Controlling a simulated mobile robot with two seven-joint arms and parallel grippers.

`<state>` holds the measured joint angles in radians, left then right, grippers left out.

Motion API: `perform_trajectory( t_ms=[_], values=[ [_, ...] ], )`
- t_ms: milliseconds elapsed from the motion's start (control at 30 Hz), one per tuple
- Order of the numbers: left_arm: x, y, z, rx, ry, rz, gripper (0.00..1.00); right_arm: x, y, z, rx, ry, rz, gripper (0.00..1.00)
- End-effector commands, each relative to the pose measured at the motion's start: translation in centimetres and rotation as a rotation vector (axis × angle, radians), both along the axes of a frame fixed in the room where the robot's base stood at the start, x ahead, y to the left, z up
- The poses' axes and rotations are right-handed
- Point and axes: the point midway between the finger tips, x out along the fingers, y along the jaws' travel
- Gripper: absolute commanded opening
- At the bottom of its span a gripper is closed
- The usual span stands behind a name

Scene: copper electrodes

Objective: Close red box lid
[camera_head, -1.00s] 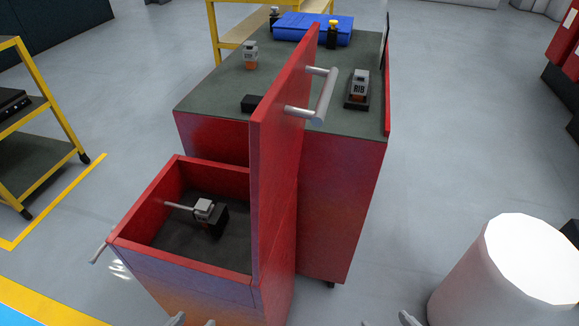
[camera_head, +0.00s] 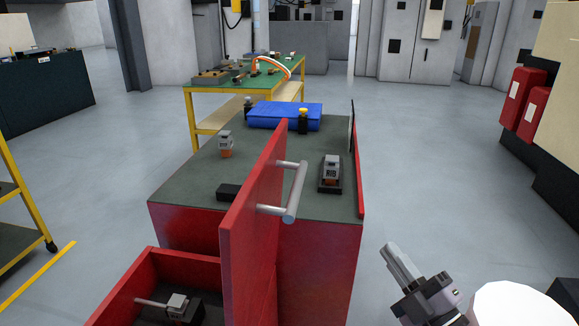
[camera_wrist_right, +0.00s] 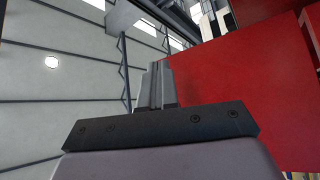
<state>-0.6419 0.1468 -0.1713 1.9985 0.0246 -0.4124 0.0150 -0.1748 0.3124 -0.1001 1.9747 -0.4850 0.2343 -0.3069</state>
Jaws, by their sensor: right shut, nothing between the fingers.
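The red box (camera_head: 182,257) is open at the lower left, its lower part cut off by the frame edge. Its red lid (camera_head: 246,232) stands upright on the box's right side, with a grey bar handle (camera_head: 296,190) on its right face. Inside the box lies a dark block with a grey top and a rod (camera_head: 178,304). My right gripper (camera_head: 390,250) is shut and empty, to the right of the lid and apart from it. In the right wrist view its closed fingers (camera_wrist_right: 157,68) point up beside a red surface. My left gripper is out of view.
A red cabinet with a green top (camera_head: 184,190) stands behind the lid, carrying a blue case (camera_head: 284,116) and small devices. Floor is clear right of the cabinet.

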Motion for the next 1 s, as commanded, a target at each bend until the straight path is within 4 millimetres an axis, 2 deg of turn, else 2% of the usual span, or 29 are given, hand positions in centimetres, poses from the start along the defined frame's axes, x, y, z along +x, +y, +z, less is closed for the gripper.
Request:
perform_trajectory(
  t_ms=[33, 100, 200, 300, 433, 600, 767, 867, 1000],
  values=[
    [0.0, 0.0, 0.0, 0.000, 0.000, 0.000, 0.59, 0.5, 0.5, 3.7, -0.130, -0.166, 0.025, 0.00],
    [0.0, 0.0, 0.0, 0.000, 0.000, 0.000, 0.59, 0.3, 1.5, 7.7, -0.314, -0.379, 0.055, 0.00],
    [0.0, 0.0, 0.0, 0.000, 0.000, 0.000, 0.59, -0.5, 2.9, 12.2, -0.584, -0.668, 0.088, 0.00],
    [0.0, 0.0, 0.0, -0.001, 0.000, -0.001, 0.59, -1.4, 4.0, 15.0, -0.849, -0.926, 0.115, 0.00],
    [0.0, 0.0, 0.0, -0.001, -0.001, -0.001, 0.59, -2.1, 4.4, 16.7, -1.143, -1.171, 0.142, 0.00],
    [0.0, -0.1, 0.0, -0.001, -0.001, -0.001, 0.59, -2.2, 4.1, 17.4, -1.368, -1.326, 0.164, 0.00],
    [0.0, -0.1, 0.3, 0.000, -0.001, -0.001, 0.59, -2.1, 4.6, 17.5, -1.416, -1.358, 0.174, 0.00],
    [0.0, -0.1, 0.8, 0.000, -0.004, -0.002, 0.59, -1.8, 5.7, 17.7, -1.411, -1.357, 0.173, 0.00],
    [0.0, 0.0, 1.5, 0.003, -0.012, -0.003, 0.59, -1.1, 8.4, 18.2, -1.406, -1.358, 0.174, 0.00]
  ],
)
